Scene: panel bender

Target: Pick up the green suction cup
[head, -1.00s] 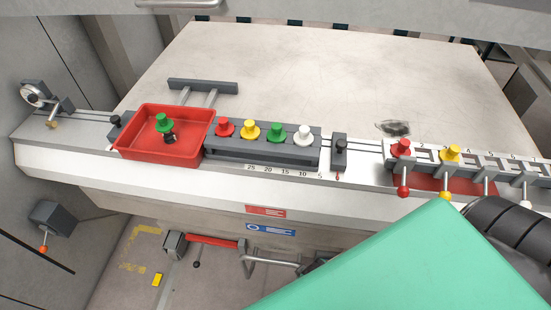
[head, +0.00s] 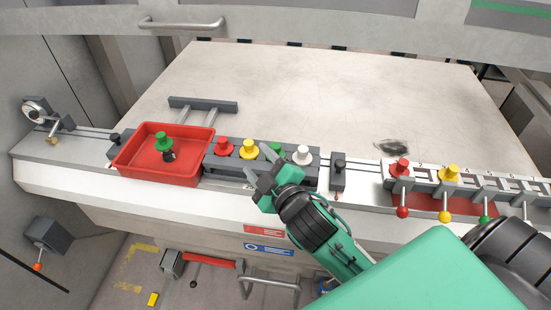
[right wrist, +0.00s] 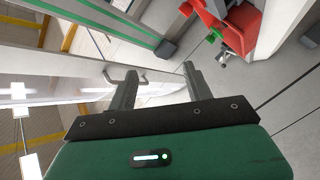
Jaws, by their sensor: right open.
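Another green suction cup (head: 276,149) sits in the grey rack between the yellow and white ones, partly hidden by my right gripper. My right gripper (head: 258,165) is open, its fingers over the front of the rack and pointing up-left in the picture. The right wrist view shows the two spread fingers (right wrist: 157,85) with nothing between them. My left gripper is not in view.
The grey rack (head: 215,167) also holds red (head: 222,148), yellow (head: 249,149) and white (head: 302,155) cups. A slotted station (head: 475,178) with red and yellow cups and ball-ended levers is at the right. The large pale table (head: 320,95) behind is mostly clear.

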